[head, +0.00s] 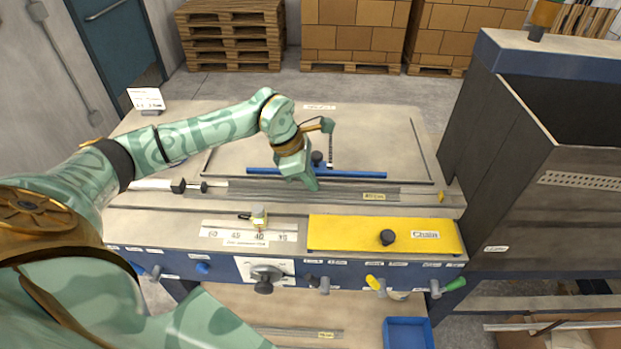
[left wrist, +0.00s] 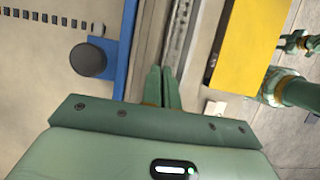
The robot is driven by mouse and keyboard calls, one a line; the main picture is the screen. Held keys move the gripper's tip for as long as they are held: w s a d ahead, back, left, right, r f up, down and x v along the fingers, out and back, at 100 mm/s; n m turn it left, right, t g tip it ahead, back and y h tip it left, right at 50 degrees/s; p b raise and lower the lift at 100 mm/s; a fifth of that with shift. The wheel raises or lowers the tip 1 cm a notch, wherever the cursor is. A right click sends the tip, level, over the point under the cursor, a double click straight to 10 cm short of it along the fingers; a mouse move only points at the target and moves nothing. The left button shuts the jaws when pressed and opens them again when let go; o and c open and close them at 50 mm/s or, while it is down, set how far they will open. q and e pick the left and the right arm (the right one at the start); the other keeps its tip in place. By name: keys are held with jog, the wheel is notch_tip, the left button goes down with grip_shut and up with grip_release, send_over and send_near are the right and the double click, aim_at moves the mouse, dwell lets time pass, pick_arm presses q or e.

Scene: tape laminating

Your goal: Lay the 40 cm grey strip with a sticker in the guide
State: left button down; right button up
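The sticker's print is too small to read surely. My left gripper (head: 314,186) points down at the channel, left of the sticker, just in front of the blue bar (head: 350,174). In the left wrist view its two fingers (left wrist: 161,72) are close together over the channel (left wrist: 180,35), with nothing visible between them. Whether the tips touch the strip is hidden. My right gripper is not seen.
A yellow cover (head: 350,233) with a black knob lies front right. A scale plate (head: 235,232) with a small pointer is front left. Another grey strip (head: 290,333) with a sticker lies on the lower shelf, beside a blue bin (head: 408,334). A dark machine (head: 520,190) stands right.

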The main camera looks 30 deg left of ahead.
pick_arm(q)
jog(key=shift+s+f, duration=0.25)
jog(key=shift+f, duration=0.15)
dwell(0.3)
jog(key=c, duration=1.6)
grip_release()
jog(key=shift+s, duration=0.15)
jog(key=shift+s+d, duration=0.1)
